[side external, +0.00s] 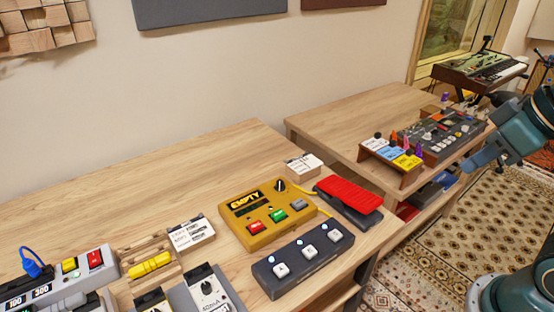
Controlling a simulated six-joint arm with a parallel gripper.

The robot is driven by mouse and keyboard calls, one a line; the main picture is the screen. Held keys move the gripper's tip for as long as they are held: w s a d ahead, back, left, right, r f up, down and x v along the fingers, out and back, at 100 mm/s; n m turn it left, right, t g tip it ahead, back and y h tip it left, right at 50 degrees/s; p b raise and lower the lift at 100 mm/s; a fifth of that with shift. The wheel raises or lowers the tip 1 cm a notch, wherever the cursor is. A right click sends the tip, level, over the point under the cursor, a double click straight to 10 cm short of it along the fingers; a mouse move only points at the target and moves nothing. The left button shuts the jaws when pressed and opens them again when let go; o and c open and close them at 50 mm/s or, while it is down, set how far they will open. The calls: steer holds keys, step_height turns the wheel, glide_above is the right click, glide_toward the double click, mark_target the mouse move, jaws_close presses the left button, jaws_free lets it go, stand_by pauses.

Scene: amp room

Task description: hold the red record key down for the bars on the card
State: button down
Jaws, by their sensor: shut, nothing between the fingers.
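The yellow looper box (266,212) stands on the near wooden table with a display reading EMPTY. Its red key (256,227) is at the front left of its top, beside a green key (278,216) and a grey key (299,205). A small white card (304,163) stands behind the box to the right. Another printed white card (190,233) stands to its left. The writing on both is too small to read. My gripper (474,160) is at the far right, shut and empty, well away from the box and touching no key.
A dark three-switch pedal (304,260) lies in front of the box, and a red foot pedal (349,194) to its right. A power strip (62,276) is at left.

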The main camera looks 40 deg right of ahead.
stand_by(0.4)
steer(key=n+t+y, duration=0.2)
steer(key=n+t, duration=0.1)
steer(key=n, duration=0.8)
glide_above(260, 227)
step_height(260, 227, down, 16)
steer(key=shift+f, duration=0.15)
steer(key=shift+a+f, duration=0.1)
steer(key=shift+f, duration=0.05)
steer(key=shift+f, duration=4.2)
